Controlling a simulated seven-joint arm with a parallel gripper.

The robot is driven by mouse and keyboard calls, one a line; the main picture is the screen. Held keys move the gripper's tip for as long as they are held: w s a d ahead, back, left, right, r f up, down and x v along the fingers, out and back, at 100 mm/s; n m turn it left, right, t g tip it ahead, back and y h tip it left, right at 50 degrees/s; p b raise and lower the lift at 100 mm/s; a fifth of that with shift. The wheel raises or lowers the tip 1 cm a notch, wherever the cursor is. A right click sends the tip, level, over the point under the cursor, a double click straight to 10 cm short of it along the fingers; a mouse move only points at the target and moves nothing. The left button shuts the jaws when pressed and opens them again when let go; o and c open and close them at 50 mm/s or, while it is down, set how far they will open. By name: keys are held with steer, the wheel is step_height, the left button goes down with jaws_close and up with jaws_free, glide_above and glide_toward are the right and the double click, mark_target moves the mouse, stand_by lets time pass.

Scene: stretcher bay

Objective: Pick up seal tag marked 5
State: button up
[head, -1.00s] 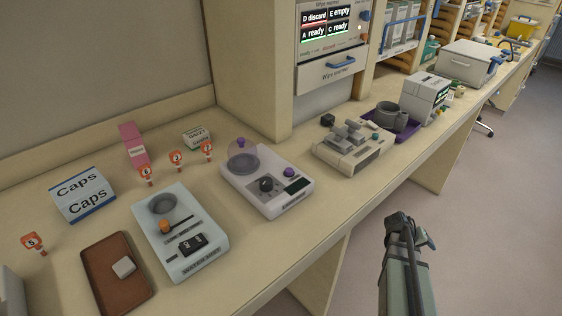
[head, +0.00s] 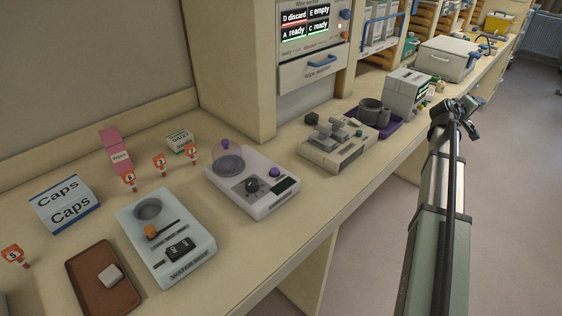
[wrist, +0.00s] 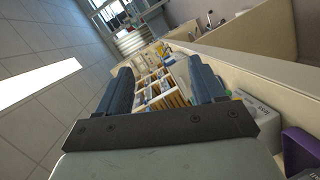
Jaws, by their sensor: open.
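The seal tag marked 5 (head: 14,256) is a small orange tag with a pale round face and a short stem. It stands on the bench at the far left of the head view, left of the brown tray (head: 72,268). Three similar orange tags, the left (head: 129,180), middle (head: 160,164) and right (head: 191,154), stand farther back; their numbers are too small to read surely. My gripper is open and empty in the wrist view (wrist: 163,82), pointing along the shelves, far from the tags. In the head view my arm's end is at the right.
A Caps box (head: 64,204), a pink box (head: 116,152) and a small white carton (head: 180,141) stand near the tags. A pale device (head: 185,262) and another with a purple knob (head: 262,198) occupy the bench's middle. Open floor lies right of the bench.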

step_height(320, 180, up, 11)
steer(key=w+n+t+h, duration=0.1)
steer(key=w+t, duration=0.1)
steer(key=w+a+r+n+t, duration=0.1)
steer(key=w+a+r, duration=0.1)
steer(key=a+r, duration=0.55)
steer(key=s+a+r+n+t+y, duration=0.1)
steer(key=s+a+n+y, duration=0.15)
steer(key=a, duration=1.55)
steer(key=s+a+r+n+t+y, duration=0.1)
steer(key=s+a+r+n+y, duration=0.15)
steer(key=a, duration=1.55)
steer(key=s+a+n+y, duration=0.1)
steer(key=a+y, duration=0.3)
steer(key=a, duration=1.4)
steer(key=s+a+f+g+y, duration=0.1)
steer(key=s+a+f+y, duration=0.15)
steer(key=a, duration=0.75)
steer(key=s+a+f+y, duration=0.1)
steer(key=s+a+f, duration=0.2)
steer(key=a, duration=0.8)
steer(key=m+g+y, duration=0.2)
steer(key=g+y, duration=0.3)
steer(key=g, duration=0.4)
glide_toward(8, 250)
steer(key=x, duration=0.5)
steer(key=shift+s+a+f, duration=0.1)
steer(key=shift+a+f, duration=0.05)
steer(key=shift+f, duration=0.15)
steer(key=shift+x, duration=2.75)
